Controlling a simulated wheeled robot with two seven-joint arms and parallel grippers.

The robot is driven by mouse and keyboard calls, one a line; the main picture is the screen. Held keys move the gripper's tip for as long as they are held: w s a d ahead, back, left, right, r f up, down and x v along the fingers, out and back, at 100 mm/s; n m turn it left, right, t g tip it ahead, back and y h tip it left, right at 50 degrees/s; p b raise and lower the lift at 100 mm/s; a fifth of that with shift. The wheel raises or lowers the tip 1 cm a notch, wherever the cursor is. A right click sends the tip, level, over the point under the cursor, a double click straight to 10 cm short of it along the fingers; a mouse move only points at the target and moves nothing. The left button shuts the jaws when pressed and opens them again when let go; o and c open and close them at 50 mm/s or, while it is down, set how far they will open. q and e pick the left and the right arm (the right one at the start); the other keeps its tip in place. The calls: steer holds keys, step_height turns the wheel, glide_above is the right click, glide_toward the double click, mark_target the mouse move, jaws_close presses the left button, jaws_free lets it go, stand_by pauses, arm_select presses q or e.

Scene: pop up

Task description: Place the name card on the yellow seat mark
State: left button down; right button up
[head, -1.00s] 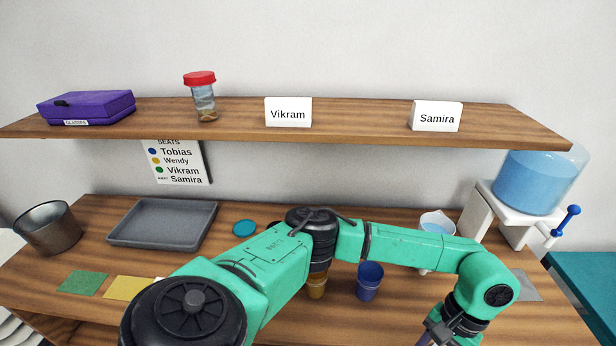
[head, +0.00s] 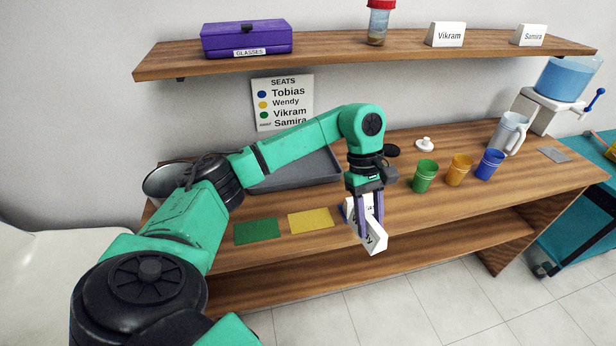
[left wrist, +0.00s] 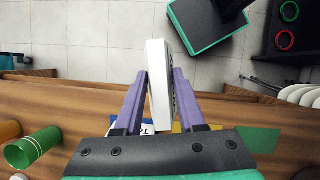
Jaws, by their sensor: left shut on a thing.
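My left gripper (head: 369,212) is shut on a white name card (head: 374,240), held tilted above the table near its front edge. Only the end of its name shows, a "y". The held card also shows between the fingers in the left wrist view (left wrist: 159,85). The yellow seat mark (head: 311,220) lies flat and bare on the table, left of the gripper in the head view. In the left wrist view it is mostly hidden behind the gripper. My right gripper is not in view.
A green mark (head: 255,231) lies left of the yellow one. Another white card (head: 349,208) sits behind the gripper, partly hidden. Green (head: 424,176), orange (head: 459,169) and blue cups (head: 489,164) stand to the right. A grey tray (head: 300,172) lies behind the marks.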

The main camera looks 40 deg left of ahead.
arm_select(q)
steer(key=a+r+n+t+y+b, duration=0.1)
steer(key=a+r+n+t+b, duration=0.15)
steer(key=a+r+n, duration=0.4)
steer(key=a+r+n+t+y+b, duration=0.1)
steer(key=a+r+n+t+b, duration=0.2)
steer(key=a+n, duration=0.65)
steer(key=f+b, duration=0.2)
steer(key=f, duration=0.4)
steer(key=f+b, duration=0.1)
steer(key=f, duration=0.5)
steer(key=f+b, duration=0.2)
steer(key=f, duration=0.4)
steer(key=shift+w+a+f+b, duration=0.2)
steer(key=shift+a+f+b, duration=0.05)
steer(key=shift+b, duration=0.05)
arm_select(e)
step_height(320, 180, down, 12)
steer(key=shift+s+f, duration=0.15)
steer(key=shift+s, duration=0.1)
arm_select(q)
steer(key=c, duration=0.6)
jaws_free()
steer(key=shift+o, duration=0.6)
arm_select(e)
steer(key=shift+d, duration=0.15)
arm_select(q)
steer(key=shift+r, duration=0.1)
